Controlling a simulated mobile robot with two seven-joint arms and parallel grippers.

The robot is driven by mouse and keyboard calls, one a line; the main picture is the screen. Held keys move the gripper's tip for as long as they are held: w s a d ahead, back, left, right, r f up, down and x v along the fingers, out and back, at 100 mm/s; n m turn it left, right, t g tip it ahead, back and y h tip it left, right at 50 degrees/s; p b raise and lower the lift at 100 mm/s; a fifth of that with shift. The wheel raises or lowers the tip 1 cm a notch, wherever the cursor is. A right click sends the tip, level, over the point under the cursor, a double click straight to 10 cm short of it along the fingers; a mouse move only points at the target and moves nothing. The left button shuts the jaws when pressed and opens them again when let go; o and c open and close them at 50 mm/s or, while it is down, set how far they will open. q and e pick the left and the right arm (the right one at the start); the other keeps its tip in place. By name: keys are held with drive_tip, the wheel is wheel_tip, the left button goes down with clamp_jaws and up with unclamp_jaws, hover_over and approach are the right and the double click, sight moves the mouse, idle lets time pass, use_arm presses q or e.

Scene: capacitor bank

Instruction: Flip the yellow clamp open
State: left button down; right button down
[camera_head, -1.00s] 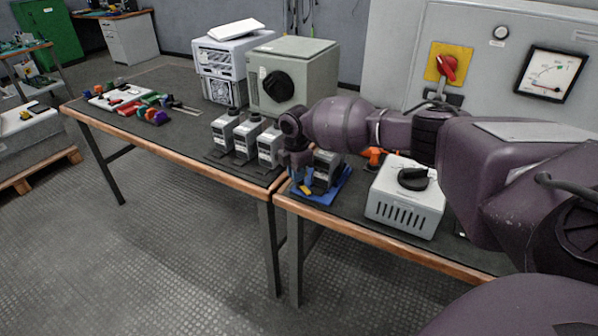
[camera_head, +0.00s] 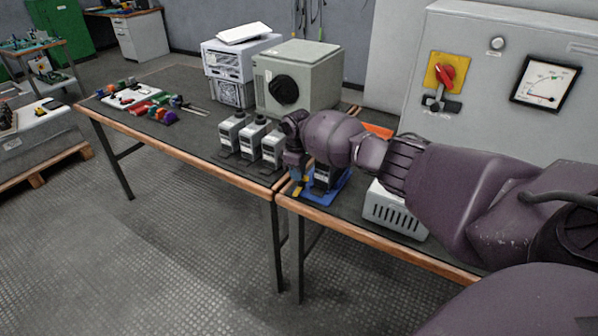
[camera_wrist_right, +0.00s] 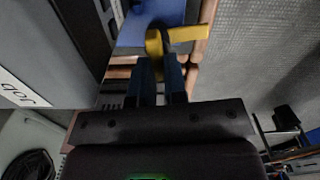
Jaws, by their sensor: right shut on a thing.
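The yellow clamp (camera_wrist_right: 188,34) shows in the right wrist view, at the edge of a blue base (camera_wrist_right: 140,30). Its lever sticks out to the right there. My right gripper (camera_wrist_right: 160,62) has its two dark fingers closed on the clamp's yellow part. In the head view, the right gripper (camera_head: 297,178) is down at the left side of the blue base (camera_head: 325,195), which holds a grey capacitor unit (camera_head: 325,176). The clamp is mostly hidden there by the gripper. My left gripper is not in view.
Several grey capacitor units (camera_head: 251,138) stand left of the blue base. A white vented box (camera_head: 394,212) stands to its right, partly behind my arm. A cabinet with a red switch (camera_head: 446,71) and a gauge (camera_head: 546,82) stands behind. The table's front edge is close.

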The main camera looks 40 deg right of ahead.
drive_tip(key=shift+m, duration=0.9)
drive_tip(key=shift+d, duration=0.1)
drive_tip(key=c, duration=1.2)
unclamp_jaws()
drive_tip(key=shift+o, duration=0.2)
wheel_tip(320, 180, up, 11)
drive_tip(key=p, duration=0.3)
